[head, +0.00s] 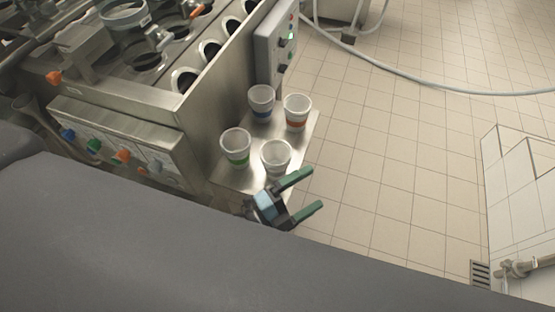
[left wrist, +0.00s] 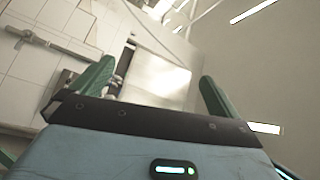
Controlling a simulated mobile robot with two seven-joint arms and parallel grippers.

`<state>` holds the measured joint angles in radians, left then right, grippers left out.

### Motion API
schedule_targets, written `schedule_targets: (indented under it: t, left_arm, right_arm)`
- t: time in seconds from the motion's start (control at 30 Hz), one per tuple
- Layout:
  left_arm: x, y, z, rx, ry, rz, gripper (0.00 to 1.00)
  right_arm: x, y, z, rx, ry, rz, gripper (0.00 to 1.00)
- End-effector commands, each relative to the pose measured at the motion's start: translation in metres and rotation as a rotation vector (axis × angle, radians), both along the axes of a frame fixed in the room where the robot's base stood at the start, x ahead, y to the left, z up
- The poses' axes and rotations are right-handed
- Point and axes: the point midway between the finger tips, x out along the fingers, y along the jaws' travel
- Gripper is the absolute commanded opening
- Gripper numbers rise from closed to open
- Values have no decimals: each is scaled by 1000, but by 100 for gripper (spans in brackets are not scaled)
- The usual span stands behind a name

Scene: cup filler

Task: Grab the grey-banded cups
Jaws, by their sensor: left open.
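A pale cup (head: 276,155) stands upright at the front right of a metal shelf (head: 226,178). Its band looks grey, but it is faint and small, and the cup's base is close to the gripper's upper finger. My left gripper (head: 313,189) is open and empty just in front of and to the right of this cup, with its green fingers pointing right. In the left wrist view the open fingers (left wrist: 157,71) have nothing between them, and no cup shows. My right gripper is not in view.
On the same shelf stand a green-banded cup (head: 236,148), a blue-banded cup (head: 261,104) and an orange-banded cup (head: 296,113). The metal machine (head: 150,95) and its control box (head: 275,45) border the shelf. Tiled floor (head: 400,150) is open to the right.

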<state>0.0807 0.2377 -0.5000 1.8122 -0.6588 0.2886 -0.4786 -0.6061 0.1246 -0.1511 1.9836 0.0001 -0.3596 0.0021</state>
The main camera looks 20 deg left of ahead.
Motion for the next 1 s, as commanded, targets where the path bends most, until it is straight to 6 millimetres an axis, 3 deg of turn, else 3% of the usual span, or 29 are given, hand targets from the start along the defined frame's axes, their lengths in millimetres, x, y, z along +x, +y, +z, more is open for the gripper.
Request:
schedule_targets:
  t: [0.1,0.2,0.33,0.47,0.57,0.67,0.8,0.93,0.97,1.0]
  left_arm:
    - [6,-39,21,179,-335,-180,100]
    - [2,-66,30,330,-621,-331,100]
    - [-6,-89,23,526,-984,-535,100]
    - [-8,-93,1,722,-1332,-755,100]
    - [0,-82,-22,871,-1578,-942,100]
    - [19,-58,-45,1020,-1796,-1153,100]
    - [61,-7,-66,1221,-2025,-1492,100]
    - [103,47,-67,1370,-2122,-1807,100]
    - [112,58,-65,-1378,2104,1849,100]
    - [122,71,-61,-1351,2022,1849,100]
  right_arm:
    - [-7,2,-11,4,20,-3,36]
    - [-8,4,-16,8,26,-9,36]
    - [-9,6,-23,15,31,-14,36]
    - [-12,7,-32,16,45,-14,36]
    - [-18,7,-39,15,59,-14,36]
    - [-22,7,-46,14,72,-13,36]
    - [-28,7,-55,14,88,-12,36]
    - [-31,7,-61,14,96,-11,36]
    - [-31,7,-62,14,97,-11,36]
    - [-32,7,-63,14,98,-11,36]
